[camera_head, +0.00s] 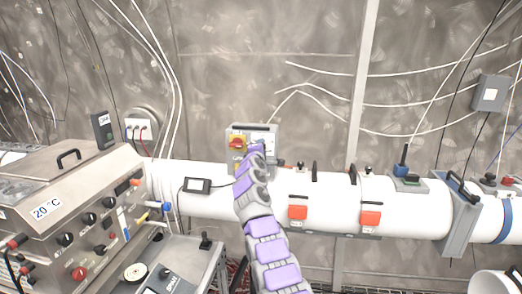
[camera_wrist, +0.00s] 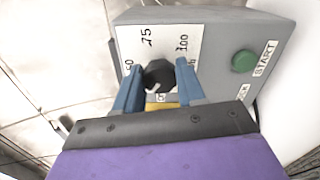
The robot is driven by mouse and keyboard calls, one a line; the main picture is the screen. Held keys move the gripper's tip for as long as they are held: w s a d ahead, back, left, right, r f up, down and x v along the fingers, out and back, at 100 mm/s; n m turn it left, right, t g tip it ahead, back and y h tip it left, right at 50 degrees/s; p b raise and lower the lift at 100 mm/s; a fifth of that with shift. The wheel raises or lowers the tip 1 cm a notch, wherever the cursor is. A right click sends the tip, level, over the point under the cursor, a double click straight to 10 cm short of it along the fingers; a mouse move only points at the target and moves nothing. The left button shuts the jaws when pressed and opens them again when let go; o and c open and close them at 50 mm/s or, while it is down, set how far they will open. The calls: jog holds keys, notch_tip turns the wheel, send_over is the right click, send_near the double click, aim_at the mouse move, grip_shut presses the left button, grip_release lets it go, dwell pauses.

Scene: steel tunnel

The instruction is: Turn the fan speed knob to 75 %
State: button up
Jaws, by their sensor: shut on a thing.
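The fan control box (camera_head: 263,130) is a grey box above the white pipe in the head view. It has a yellow panel with a red part (camera_head: 238,141). In the wrist view the box (camera_wrist: 225,25) shows a black knob (camera_wrist: 158,74) on a white scale with the marks 75 and 100 and a partly hidden mark at the left. My gripper (camera_wrist: 158,82) has its blue fingers on either side of the knob and is shut on it. My gripper hides part of the box in the head view (camera_head: 256,150). I cannot tell exactly where the knob points.
A green START button (camera_wrist: 243,61) is right of the knob. The white pipe (camera_head: 330,190) with red-orange blocks (camera_head: 297,212) runs below the box. A steel cabinet (camera_head: 85,190) marked 20 °C stands at the left, with a small cart (camera_head: 185,260) beside it.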

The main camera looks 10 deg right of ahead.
jog(key=m+p, duration=0.2)
jog(key=m, duration=0.2)
jog(key=m+p, duration=0.1)
jog(key=m, duration=0.3)
jog(key=f+m+p, duration=0.1)
jog(key=m+p, duration=0.1)
jog(key=m, duration=0.1)
jog(key=shift+a+m+p, duration=0.1)
jog(key=shift+m+p, duration=0.2)
jog(key=shift+m, duration=0.1)
jog(key=m, duration=0.3)
jog(key=shift+m, duration=0.3)
jog(key=m, duration=0.4)
jog(key=shift+a+f+p, duration=0.1)
jog(key=shift+p, duration=0.3)
jog(key=shift+m, duration=2.2)
